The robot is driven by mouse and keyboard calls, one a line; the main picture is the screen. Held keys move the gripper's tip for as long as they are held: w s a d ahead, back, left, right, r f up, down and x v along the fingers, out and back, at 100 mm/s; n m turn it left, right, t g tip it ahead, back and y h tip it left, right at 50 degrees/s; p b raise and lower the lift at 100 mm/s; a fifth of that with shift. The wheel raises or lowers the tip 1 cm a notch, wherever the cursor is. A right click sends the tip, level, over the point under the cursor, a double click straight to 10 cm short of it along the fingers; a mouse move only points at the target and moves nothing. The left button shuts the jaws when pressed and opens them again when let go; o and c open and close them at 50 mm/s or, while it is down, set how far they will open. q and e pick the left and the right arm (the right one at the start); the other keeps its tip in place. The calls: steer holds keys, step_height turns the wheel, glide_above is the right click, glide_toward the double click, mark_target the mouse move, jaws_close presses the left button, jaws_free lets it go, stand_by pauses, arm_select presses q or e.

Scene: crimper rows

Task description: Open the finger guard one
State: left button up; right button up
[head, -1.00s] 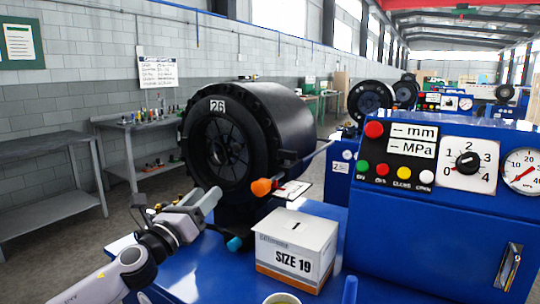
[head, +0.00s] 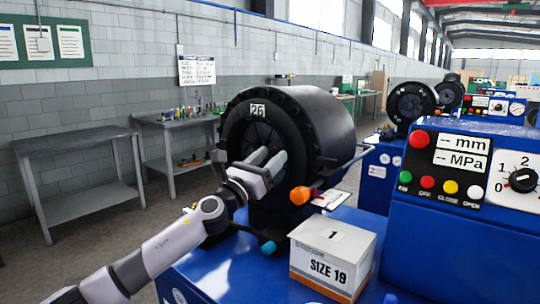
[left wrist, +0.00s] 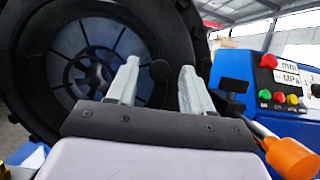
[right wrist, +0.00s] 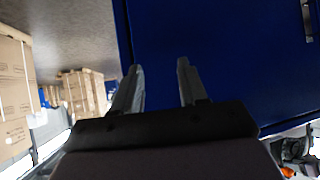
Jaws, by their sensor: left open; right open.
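The crimper head with the plate 26 (head: 258,110) stands on the blue machine in the head view. Its round front opening holds a grey see-through disc, which looks like the finger guard (left wrist: 75,45), over dark spokes in the left wrist view. A dark round knob (left wrist: 160,70) shows between my left fingertips near the disc's right edge. My left gripper (head: 270,155) is open in front of the opening and hides part of it; I cannot tell whether it touches the knob. My right gripper (right wrist: 157,68) is open and empty, facing a blue panel (right wrist: 220,50).
An orange-tipped lever (head: 300,195) juts out right of my left gripper. A SIZE 19 box (head: 328,265) sits on the blue machine top. The control panel (head: 450,170) stands to the right. Grey benches (head: 80,165) line the back wall.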

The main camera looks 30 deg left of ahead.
arm_select(q)
steer(key=shift+w+r, duration=0.1)
steer(key=shift+w, duration=0.15)
jaws_close()
